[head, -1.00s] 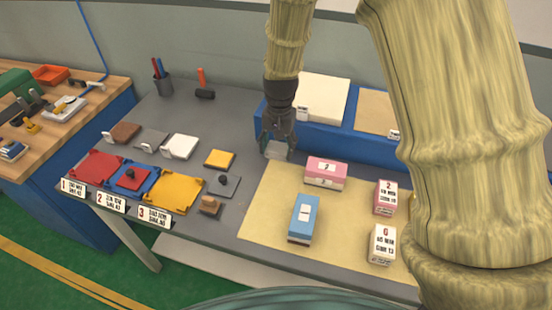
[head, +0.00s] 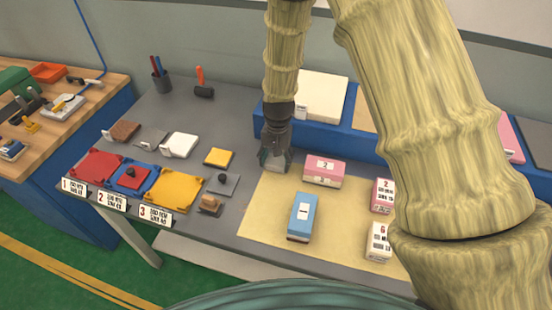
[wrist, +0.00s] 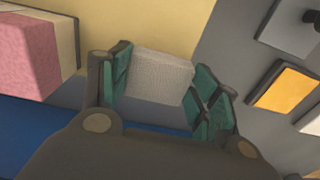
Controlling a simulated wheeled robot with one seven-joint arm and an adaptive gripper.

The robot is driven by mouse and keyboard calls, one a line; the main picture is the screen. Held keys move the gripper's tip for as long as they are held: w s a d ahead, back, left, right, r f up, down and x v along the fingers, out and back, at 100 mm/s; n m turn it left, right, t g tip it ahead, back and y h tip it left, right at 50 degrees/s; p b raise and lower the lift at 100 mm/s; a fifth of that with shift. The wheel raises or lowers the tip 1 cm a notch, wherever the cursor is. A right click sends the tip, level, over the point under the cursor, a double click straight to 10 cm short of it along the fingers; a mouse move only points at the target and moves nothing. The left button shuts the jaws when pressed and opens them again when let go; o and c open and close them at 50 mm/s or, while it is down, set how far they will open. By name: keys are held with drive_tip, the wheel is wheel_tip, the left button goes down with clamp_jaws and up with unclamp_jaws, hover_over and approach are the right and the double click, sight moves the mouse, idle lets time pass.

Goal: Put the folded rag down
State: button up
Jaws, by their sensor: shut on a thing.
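My gripper (head: 274,162) is shut on the folded rag, a small pale grey-white block. In the wrist view the rag (wrist: 160,78) sits between the green finger pads, its woven face showing. In the head view the gripper points down at the back left corner of the pale yellow mat (head: 262,215), left of the pink block. The rag is mostly hidden by the fingers in the head view. I cannot tell whether its underside touches the surface.
A pink block (head: 324,171) stands close to the right of the gripper; a blue block (head: 303,217) is nearer the front. A blue raised shelf (head: 355,140) is behind. A yellow pad (head: 219,157) and a grey plate (head: 223,185) lie left. The mat's front left is clear.

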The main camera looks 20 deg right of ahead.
sight(277, 162)
drive_tip(key=shift+f, duration=0.1)
drive_tip(key=o, duration=1.1)
drive_tip(key=shift+o, duration=0.2)
wheel_tip(277, 162, up, 12)
drive_tip(key=b, duration=0.3)
drive_tip(key=shift+d, duration=0.15)
drive_tip(key=shift+s+r, duration=0.1)
drive_tip(key=shift+r, duration=0.1)
